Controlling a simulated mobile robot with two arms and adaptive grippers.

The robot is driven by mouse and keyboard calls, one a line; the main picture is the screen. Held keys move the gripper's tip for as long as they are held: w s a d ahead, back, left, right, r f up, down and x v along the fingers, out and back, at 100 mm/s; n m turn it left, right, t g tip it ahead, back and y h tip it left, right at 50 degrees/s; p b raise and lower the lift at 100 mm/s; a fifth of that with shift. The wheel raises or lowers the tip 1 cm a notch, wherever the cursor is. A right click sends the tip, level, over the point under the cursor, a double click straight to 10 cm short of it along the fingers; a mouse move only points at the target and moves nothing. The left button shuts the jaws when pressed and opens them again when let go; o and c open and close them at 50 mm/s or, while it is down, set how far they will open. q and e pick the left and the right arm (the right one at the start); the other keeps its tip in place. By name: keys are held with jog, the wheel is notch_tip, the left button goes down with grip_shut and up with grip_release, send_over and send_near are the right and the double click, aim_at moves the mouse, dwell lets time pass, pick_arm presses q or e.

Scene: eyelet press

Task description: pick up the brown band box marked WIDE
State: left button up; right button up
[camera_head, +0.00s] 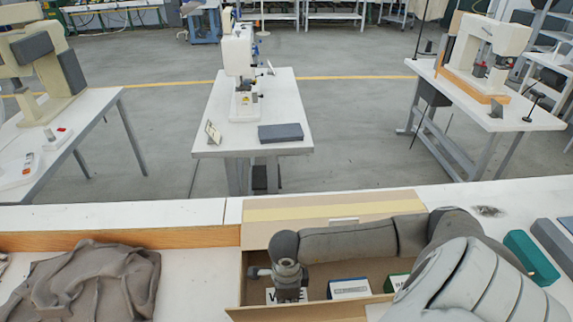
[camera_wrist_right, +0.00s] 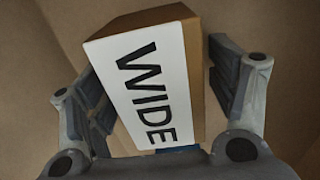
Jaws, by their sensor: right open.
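The brown band box marked WIDE (camera_wrist_right: 190,52) stands between the fingers of my right gripper (camera_wrist_right: 160,92) in the right wrist view, its white label facing the camera. The fingers are open, one on each side, with a gap visible at the left; at the right I cannot tell whether finger and box touch. In the head view the gripper (camera_head: 289,284) points down into an open cardboard carton (camera_head: 246,280) and hides most of the box; parts of its white label (camera_head: 271,297) show beside the gripper. My left gripper is not in view.
A blue-labelled box (camera_head: 349,289) and a green-labelled box (camera_head: 396,283) stand to the right in the same carton. Brown cloth (camera_head: 85,283) lies on the bench at left. A green box (camera_head: 531,257) lies at right. The carton walls surround the gripper closely.

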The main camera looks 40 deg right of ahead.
jog(key=c, duration=1.2)
jog(key=shift+r, duration=0.1)
